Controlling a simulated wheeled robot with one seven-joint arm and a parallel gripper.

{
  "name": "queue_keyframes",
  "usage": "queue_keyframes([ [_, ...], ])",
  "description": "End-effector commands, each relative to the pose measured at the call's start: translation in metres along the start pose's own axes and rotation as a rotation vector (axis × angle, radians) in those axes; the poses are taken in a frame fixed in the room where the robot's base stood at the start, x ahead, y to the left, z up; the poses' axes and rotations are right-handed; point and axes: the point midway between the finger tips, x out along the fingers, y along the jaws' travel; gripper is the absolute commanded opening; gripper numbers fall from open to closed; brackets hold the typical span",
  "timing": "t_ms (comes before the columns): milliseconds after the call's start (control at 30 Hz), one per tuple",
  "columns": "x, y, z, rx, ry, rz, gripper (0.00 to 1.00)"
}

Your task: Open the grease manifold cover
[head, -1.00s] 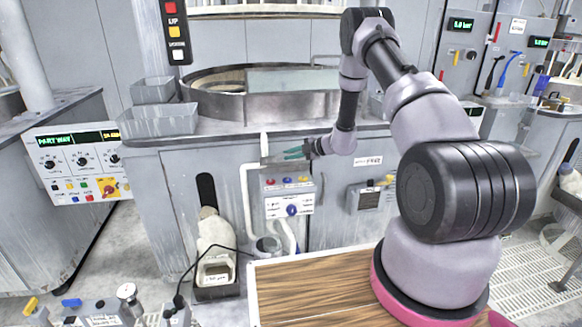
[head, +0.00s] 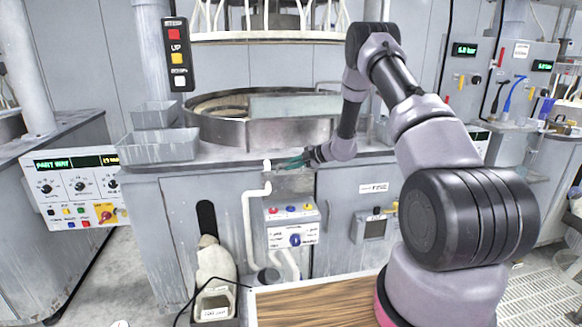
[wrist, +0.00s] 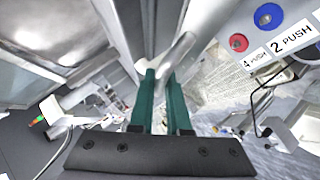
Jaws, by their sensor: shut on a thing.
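My gripper (head: 292,163) is at the front of the middle machine, just below its worktop edge and above a small button box. Its green fingers, also in the wrist view (wrist: 163,85), are shut on a pale, narrow piece (wrist: 180,52). I take this piece to be part of the grease manifold cover; most of it is hidden by the fingers. In the head view a small grey plate (head: 291,182) shows just under the fingers, beside a white pipe. How far the cover stands open cannot be told.
The button box (head: 292,228) with red, yellow and blue controls sits close below; its blue and red buttons also show in the wrist view. The white pipe (head: 248,215) runs down just left. A wood-topped surface (head: 315,304) lies in front.

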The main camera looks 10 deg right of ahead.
Motion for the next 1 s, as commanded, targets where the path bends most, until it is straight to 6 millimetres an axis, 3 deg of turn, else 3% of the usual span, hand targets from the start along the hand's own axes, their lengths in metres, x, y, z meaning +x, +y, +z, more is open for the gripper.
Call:
queue_keyframes([
  [233, 0.000, 0.001, -0.001, -0.001, 0.001, 0.001, 0.00],
  [300, 0.000, 0.001, -0.001, -0.001, 0.001, 0.001, 0.34],
  [333, 0.000, 0.000, -0.001, -0.001, 0.001, 0.001, 0.45],
  [667, -0.005, 0.001, 0.000, 0.000, 0.000, 0.001, 0.45],
  [1000, -0.066, 0.001, 0.001, 0.000, -0.002, 0.003, 0.45],
])
